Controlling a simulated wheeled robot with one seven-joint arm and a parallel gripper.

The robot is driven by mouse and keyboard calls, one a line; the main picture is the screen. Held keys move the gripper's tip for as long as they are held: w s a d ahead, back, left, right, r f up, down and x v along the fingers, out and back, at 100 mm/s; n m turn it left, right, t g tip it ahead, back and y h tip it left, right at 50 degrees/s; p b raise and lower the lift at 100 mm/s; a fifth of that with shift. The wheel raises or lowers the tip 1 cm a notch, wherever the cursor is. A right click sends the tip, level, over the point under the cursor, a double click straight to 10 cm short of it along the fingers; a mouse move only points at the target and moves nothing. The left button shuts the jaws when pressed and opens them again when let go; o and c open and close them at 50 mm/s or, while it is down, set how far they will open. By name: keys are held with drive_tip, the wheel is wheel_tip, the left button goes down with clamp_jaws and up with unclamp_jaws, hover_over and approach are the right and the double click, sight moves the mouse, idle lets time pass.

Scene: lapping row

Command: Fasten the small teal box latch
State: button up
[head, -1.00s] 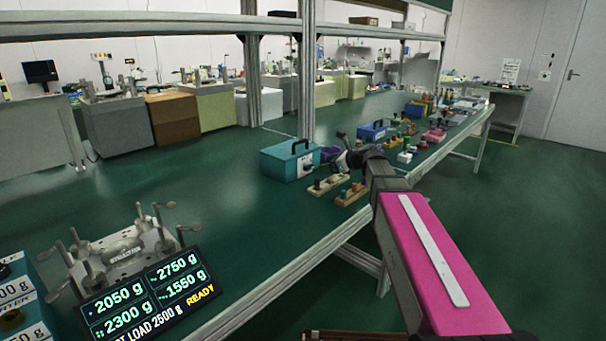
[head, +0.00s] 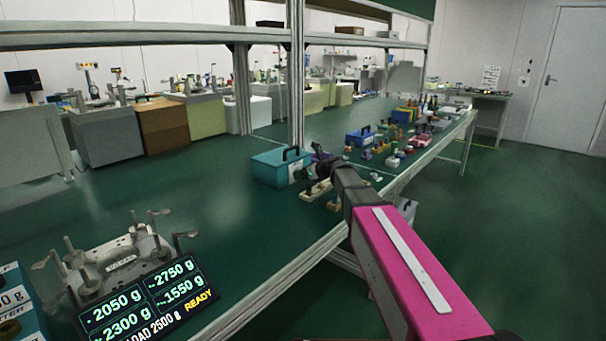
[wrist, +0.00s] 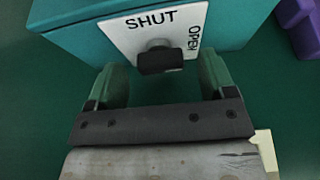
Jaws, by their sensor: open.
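The small teal box (head: 272,170) with a dark top handle stands on the green bench in the head view. It also fills the top of the wrist view (wrist: 75,38). Its front has a white plate (wrist: 122,32) marked SHUT at the top and OPEN at the right. A dark latch knob (wrist: 160,60) sticks out below the middle of that plate. My gripper (wrist: 158,78) is open, with one finger on each side of the knob and a gap on both sides. In the head view my arm hides most of the gripper.
Wooden blocks with knobs (head: 316,190) sit beside the box. A purple object (wrist: 300,22) is to the box's right. A blue box (head: 360,137) and several small parts are farther along the bench. A weight display (head: 145,300) stands front left.

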drive_tip(key=shift+w+a+f, duration=0.2)
drive_tip(key=shift+w+a, duration=0.05)
drive_tip(key=shift+a, duration=0.1)
drive_tip(key=c, duration=0.9)
drive_tip(key=shift+s+n+t+h, duration=0.1)
drive_tip(key=shift+n+t+h, duration=0.4)
drive_tip(key=shift+n, duration=0.5)
drive_tip(key=shift+c, duration=0.2)
drive_tip(key=o, duration=0.9)
drive_tip(key=shift+o, duration=0.2)
drive_tip(key=v, duration=1)
drive_tip(key=shift+s+d+r, duration=0.1)
drive_tip(key=shift+s+d, duration=0.1)
drive_tip(key=shift+s, duration=0.15)
drive_tip(key=shift+c, duration=0.3)
